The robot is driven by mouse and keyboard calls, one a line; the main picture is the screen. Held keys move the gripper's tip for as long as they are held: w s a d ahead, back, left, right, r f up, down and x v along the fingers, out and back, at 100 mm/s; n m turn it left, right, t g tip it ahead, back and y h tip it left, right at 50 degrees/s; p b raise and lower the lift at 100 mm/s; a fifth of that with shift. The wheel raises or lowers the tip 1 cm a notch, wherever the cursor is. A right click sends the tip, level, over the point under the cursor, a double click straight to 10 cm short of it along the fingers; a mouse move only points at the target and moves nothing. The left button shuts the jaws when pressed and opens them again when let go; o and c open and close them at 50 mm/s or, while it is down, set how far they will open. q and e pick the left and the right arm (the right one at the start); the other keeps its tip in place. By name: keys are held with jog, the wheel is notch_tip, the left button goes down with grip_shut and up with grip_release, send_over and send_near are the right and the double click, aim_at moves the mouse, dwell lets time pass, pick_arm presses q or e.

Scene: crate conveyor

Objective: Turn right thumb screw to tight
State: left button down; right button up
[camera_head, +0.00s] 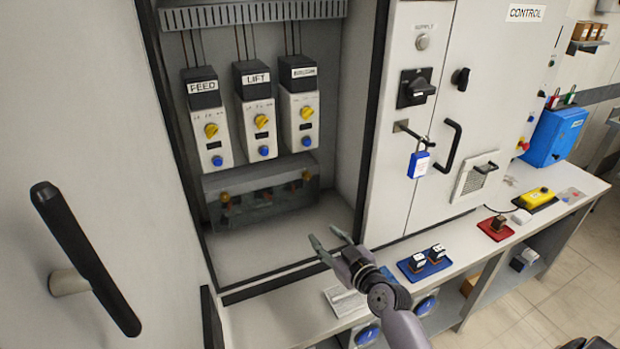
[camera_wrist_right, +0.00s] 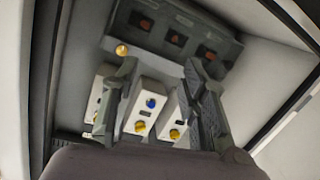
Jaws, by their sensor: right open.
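The clear terminal cover (camera_head: 262,196) sits low in the open cabinet, below three drive units. Its right thumb screw (camera_head: 307,176) is a small brass-orange knob at the right end; the left thumb screw (camera_head: 225,199) is at the other end. In the right wrist view, which looks upside down, one brass knob (camera_wrist_right: 122,50) shows near the left finger's tip, apart from it. I cannot tell how tight either screw is. My right gripper (camera_head: 328,237) is open and empty, in front of and below the cover. It also shows in the wrist view (camera_wrist_right: 160,66). My left gripper is out of view.
The drive units FEED (camera_head: 210,125), LIFT (camera_head: 259,120) and a third (camera_head: 299,115) carry yellow and blue knobs. The cabinet's open door (camera_head: 110,130) stands left. A closed panel with a padlock (camera_head: 419,164) is right. The cabinet floor before the cover is clear.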

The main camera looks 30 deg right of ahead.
jog(key=w+d+r+m+t+h, duration=0.1)
jog(key=w+d+r+t+h, duration=0.1)
jog(key=d+r, duration=0.25)
send_near(308, 178)
jog(key=w, duration=0.7)
jog(key=shift+w+d+r+b, duration=0.15)
jog(key=shift+d+r+b, duration=0.05)
jog(key=shift+d+b, duration=0.1)
jog(key=shift+w+r, duration=0.1)
jog(key=shift+w, duration=0.5)
jog(key=shift+c, duration=0.2)
grip_shut()
